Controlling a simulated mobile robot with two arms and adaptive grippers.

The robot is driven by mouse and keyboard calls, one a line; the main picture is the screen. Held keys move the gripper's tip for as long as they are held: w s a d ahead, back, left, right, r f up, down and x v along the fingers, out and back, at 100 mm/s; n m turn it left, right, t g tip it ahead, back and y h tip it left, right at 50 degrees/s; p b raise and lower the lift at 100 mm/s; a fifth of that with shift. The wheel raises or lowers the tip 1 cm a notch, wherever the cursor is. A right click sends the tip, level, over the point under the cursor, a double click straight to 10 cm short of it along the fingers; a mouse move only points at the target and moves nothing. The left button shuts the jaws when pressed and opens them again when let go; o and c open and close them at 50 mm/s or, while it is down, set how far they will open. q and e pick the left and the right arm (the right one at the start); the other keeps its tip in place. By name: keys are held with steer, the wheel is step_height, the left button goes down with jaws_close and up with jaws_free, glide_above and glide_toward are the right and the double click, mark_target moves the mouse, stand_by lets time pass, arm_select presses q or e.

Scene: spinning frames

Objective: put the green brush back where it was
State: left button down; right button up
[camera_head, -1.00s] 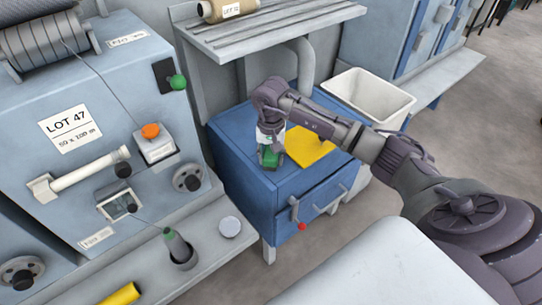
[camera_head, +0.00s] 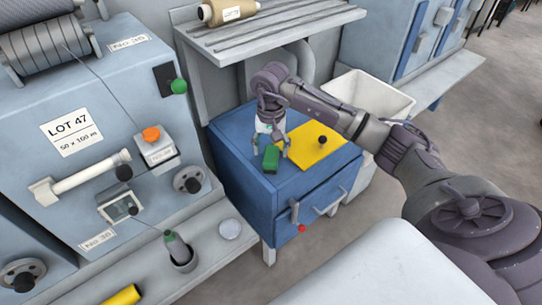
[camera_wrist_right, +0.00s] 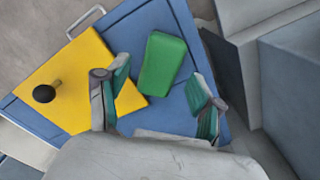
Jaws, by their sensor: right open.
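The green brush (camera_head: 271,159) lies on the top of the blue cabinet (camera_head: 235,148), just left of a flat yellow sheet (camera_head: 309,153). My right gripper (camera_head: 270,146) is above and right at the brush, pointing down. In the right wrist view the brush (camera_wrist_right: 163,64) shows as a green block between the two spread fingers of the open gripper (camera_wrist_right: 160,98). Neither finger visibly touches it there. The brush's underside is hidden. My left gripper is not in view.
A black knob (camera_head: 322,140) stands on the yellow sheet. A shelf (camera_head: 270,35) with a spool overhangs behind. A white bin (camera_head: 370,95) stands right of the cabinet, and the LOT 47 machine (camera_head: 85,150) stands left.

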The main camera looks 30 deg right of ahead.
mark_target(271, 154)
step_height(271, 154, up, 8)
steer(key=shift+f+p, duration=0.2)
steer(key=shift+p, duration=0.1)
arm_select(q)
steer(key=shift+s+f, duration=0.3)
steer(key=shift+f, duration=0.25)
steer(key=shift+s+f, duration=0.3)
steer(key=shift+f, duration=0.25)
